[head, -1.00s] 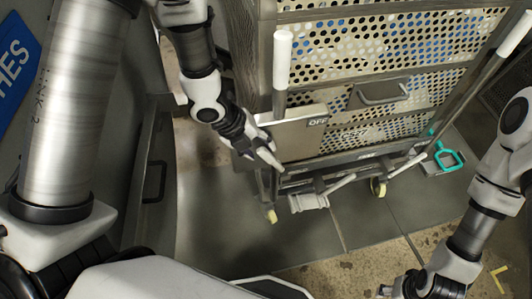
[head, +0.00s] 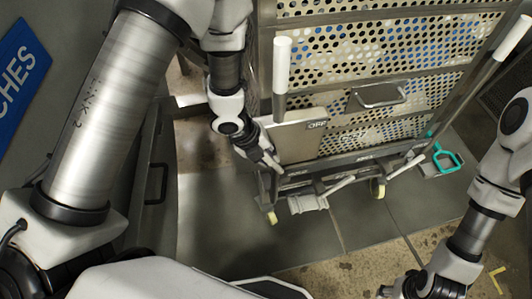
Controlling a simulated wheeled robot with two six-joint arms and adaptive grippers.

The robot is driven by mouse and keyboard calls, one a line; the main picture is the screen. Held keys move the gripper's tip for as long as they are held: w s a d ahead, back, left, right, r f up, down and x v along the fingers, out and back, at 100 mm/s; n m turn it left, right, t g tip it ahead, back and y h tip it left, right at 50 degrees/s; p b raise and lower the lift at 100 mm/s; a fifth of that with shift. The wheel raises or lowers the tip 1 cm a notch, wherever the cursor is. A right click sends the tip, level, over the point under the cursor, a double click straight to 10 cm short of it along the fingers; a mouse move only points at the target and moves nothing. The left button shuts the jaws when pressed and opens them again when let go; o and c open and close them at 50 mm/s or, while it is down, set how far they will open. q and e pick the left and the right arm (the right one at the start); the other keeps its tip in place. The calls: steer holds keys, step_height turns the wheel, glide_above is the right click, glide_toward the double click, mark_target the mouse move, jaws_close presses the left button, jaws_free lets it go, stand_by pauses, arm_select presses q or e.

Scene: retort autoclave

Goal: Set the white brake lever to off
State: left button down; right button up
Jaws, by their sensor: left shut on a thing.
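The white brake lever (head: 274,165) is at the lower left corner of the perforated cart, beside a grey plate whose OFF label (head: 317,125) is at its upper right. My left gripper (head: 266,159) is at the lever, shut on it; its fingers cover most of the lever, so its exact angle is hard to tell. My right gripper (head: 405,288) is at the bottom edge of the head view, away from the cart, and its fingertips are not clear.
The perforated cart (head: 390,75) stands on wheels, with white upright handles at its left (head: 282,65) and right (head: 513,35). White pedals (head: 340,185) stick out low in front. A teal-handled tool (head: 447,158) is at the right.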

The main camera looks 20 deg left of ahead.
arm_select(q)
steer(key=shift+w+d+r+p, duration=0.1)
steer(key=shift+d+r+p, duration=0.1)
steer(key=shift+r+p, duration=0.35)
steer(key=shift+w+d+f+y+p, duration=0.1)
steer(key=shift+f+y+p, duration=0.1)
steer(key=shift+y+p, duration=0.1)
steer(key=shift+f, duration=0.2)
steer(key=c, duration=1)
jaws_free()
steer(key=shift+w, duration=0.1)
arm_select(e)
step_height(320, 180, up, 3)
steer(key=shift+w+f, duration=0.1)
steer(key=shift+f, duration=0.1)
arm_select(q)
steer(key=shift+o, duration=0.2)
steer(key=v, duration=1.2)
steer(key=shift+w, duration=0.3)
